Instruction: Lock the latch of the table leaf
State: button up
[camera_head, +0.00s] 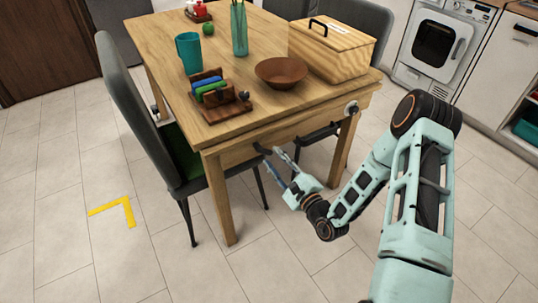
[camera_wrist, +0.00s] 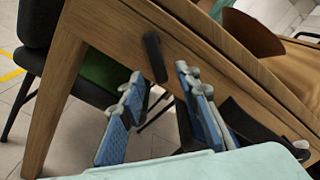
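The wooden table (camera_head: 225,130) has a small dark lever (camera_head: 259,148) on its front side, below the top. It looks like the latch; in the wrist view the lever (camera_wrist: 155,57) hangs slightly tilted on the wood face. My gripper (camera_head: 272,165) is in front of that side, just below and right of the lever. In the wrist view my gripper (camera_wrist: 160,88) is open, its blue-padded fingers apart with nothing between them. The lever shows just beyond the fingertips; I cannot tell whether they touch. No separate table leaf can be clearly made out.
A dark bar (camera_head: 320,132) and a round pale knob (camera_head: 351,107) are on the same side, to the right. A chair (camera_head: 140,120) stands at the left. A bowl (camera_head: 281,72), cup (camera_head: 189,52) and wooden box (camera_head: 331,50) stand on top. Floor in front is clear.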

aim_at(269, 154)
jog(key=shift+x, duration=1.85)
jog(key=shift+s, duration=0.1)
grip_shut()
